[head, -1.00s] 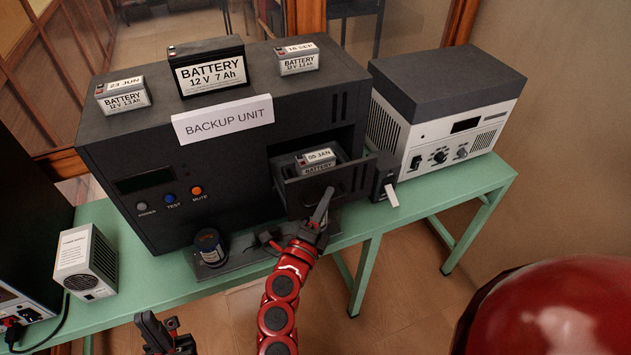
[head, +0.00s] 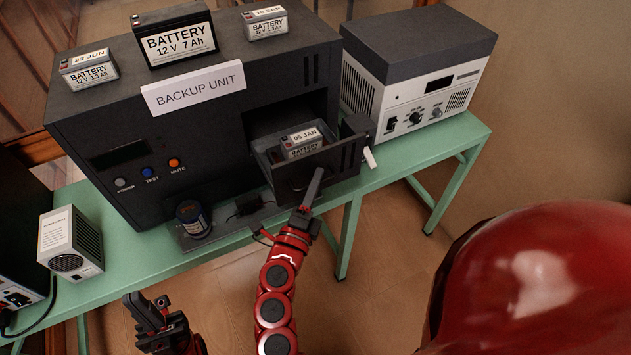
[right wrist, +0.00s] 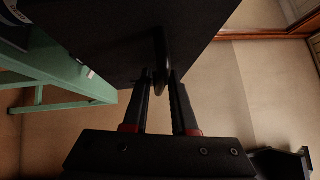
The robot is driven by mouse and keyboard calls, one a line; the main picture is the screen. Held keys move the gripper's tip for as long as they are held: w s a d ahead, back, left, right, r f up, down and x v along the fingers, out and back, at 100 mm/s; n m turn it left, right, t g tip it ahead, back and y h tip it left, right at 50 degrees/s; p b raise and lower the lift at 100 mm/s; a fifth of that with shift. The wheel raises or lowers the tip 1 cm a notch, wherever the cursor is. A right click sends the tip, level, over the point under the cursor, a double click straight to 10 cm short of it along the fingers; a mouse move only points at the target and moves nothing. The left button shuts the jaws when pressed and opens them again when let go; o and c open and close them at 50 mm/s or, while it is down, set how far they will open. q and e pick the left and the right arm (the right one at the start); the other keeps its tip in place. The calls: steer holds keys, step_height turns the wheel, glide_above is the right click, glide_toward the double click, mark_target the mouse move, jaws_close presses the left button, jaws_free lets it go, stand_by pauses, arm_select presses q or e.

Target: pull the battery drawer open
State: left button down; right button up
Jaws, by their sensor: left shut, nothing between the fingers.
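In the right wrist view the handle (right wrist: 160,48) shows as a dark bar between the fingertips of my right gripper (right wrist: 160,74), against the dark drawer front (right wrist: 100,40). In the head view the fingers hide part of the handle. My left gripper (head: 143,308) is shut and empty, low at the left, in front of the bench.
Several batteries, one of them large (head: 178,40), stand on top of the unit. A white power supply (head: 70,243) is at left, a grey-topped instrument (head: 415,75) at right. The green bench (head: 400,163) has open floor in front.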

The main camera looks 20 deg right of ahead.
steer(key=b+v, duration=0.3)
steer(key=v, duration=1.4)
steer(key=shift+s+a, duration=0.15)
